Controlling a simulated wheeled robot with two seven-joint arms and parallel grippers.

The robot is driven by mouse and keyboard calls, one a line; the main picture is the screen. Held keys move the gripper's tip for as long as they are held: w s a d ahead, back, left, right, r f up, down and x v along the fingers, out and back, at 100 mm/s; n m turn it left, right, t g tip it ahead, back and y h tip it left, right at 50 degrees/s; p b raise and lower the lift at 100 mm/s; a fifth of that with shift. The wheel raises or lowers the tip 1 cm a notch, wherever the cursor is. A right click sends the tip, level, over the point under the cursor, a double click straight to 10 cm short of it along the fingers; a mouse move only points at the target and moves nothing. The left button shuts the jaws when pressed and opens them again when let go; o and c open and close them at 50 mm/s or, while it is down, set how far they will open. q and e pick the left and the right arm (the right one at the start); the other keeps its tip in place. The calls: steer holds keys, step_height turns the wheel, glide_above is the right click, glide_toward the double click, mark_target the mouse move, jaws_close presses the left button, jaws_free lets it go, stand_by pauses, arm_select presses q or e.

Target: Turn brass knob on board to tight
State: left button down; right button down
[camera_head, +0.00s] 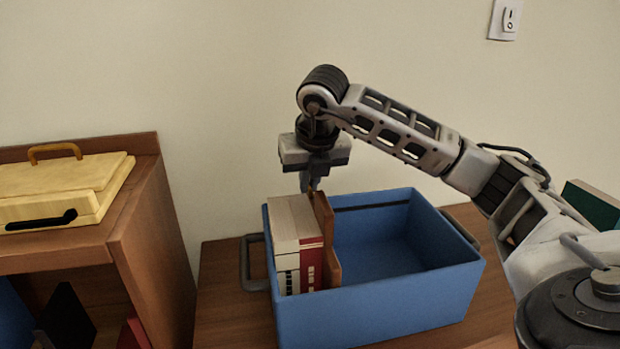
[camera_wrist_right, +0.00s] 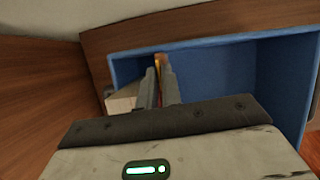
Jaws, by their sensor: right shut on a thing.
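A brown wooden board (camera_head: 331,262) stands on edge in the blue box (camera_head: 390,300), along the right side of the books. It also shows in the right wrist view as a narrow orange-brown strip (camera_wrist_right: 160,64) between my fingers. My right gripper (camera_head: 312,187) points down at the board's far upper end. Its fingers (camera_wrist_right: 160,90) are shut on the board. I cannot make out a brass knob clearly; a small bright brassy patch shows near the strip's top in the wrist view. My left gripper is not in view.
Pale books and a red-spined book (camera_head: 311,265) fill the box's left end; its right part is empty. A wooden cabinet (camera_head: 150,230) with a yellow case (camera_head: 65,185) stands at left. A green book (camera_head: 592,205) is at far right. A wall is behind.

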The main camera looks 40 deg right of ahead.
steer(key=shift+m, duration=0.5)
steer(key=c, duration=1.9)
jaws_free()
steer(key=shift+r, duration=0.1)
